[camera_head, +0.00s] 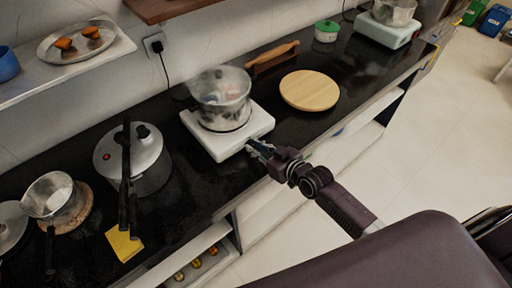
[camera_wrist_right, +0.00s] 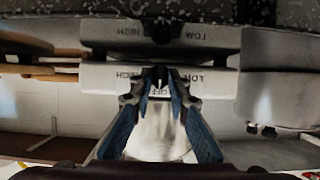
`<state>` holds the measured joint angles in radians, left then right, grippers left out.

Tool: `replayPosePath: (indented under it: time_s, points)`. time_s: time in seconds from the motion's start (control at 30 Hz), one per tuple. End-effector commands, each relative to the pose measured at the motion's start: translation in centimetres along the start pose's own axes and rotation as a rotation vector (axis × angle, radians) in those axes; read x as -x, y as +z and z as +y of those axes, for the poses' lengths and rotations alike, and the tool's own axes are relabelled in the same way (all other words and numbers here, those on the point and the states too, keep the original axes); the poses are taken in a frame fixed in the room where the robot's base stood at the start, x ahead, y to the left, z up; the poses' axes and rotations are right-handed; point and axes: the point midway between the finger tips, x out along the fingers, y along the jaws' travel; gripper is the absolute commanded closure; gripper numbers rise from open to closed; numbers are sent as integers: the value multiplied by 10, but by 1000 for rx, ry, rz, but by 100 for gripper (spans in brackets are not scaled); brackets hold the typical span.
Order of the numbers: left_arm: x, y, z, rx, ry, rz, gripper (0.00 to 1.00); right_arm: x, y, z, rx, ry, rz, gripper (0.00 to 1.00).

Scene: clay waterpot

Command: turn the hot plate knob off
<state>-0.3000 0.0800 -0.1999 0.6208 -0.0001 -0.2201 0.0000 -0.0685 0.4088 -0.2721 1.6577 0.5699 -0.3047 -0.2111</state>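The white hot plate (camera_head: 236,142) stands on the black counter with a transparent pot (camera_head: 222,95) on it. In the right wrist view, its front face (camera_wrist_right: 103,78) appears upside down, with HIGH, LOW and OFF marks. The small dark knob (camera_wrist_right: 160,74) lies between my right fingertips and is partly hidden by them. My right gripper (camera_head: 256,148) reaches the front edge of the hot plate; its blue fingers also show in the right wrist view (camera_wrist_right: 160,80). I cannot tell whether the fingers touch or grip the knob. My left gripper is not in view.
A lidded pressure cooker (camera_head: 140,165), a small saucepan (camera_head: 55,200) and a yellow cloth (camera_head: 124,243) are at the left. A round wooden board (camera_head: 310,90) lies right of the hot plate. A second white appliance (camera_head: 388,30) stands farther back. Open floor (camera_head: 440,140) lies to the right.

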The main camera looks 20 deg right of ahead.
Motion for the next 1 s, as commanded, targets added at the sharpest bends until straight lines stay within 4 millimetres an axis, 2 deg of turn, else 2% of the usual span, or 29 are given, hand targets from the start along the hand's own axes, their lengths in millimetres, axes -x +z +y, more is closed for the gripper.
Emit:
replayPosePath:
  time_s: [0.17,0.27,0.37,0.7,0.83,1.0]
  points:
    - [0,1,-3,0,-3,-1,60,2,1,0,0,0,-1,84]
    - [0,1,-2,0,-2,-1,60,9,1,0,1,0,-2,84]
    - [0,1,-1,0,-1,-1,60,24,2,0,1,0,-3,84]
    - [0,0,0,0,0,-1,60,92,1,-1,2,-1,-3,84]
    - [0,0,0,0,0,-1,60,108,1,0,2,0,-2,84]
    - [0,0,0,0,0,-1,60,119,0,0,1,0,0,84]
